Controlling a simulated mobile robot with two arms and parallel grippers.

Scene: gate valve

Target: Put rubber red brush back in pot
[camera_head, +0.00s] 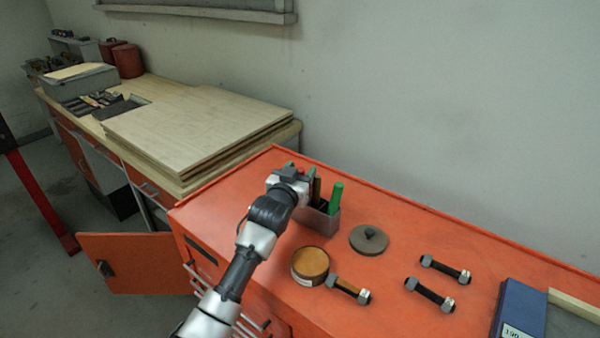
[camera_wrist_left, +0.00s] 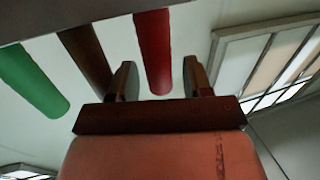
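A grey metal pot (camera_head: 318,222) stands on the orange cabinet top, with a green handle (camera_head: 336,197) and a brown handle (camera_head: 315,190) upright in it. My left gripper (camera_head: 299,179) is at the pot's left side and hides part of it. In the left wrist view the red brush handle (camera_wrist_left: 154,50) lies between my two open fingers (camera_wrist_left: 160,80), with gaps on both sides. It comes out from the grey pot edge, in line with the brown (camera_wrist_left: 88,60) and green (camera_wrist_left: 35,82) handles. The brush's lower end is hidden. My right gripper is not in view.
A round tin (camera_head: 310,265), a grey lid (camera_head: 369,240) and several bolts (camera_head: 445,268) lie right of my arm. A blue box (camera_head: 520,309) is at the right edge. A wooden bench with stacked boards (camera_head: 195,135) stands behind left. An orange door (camera_head: 135,264) hangs open.

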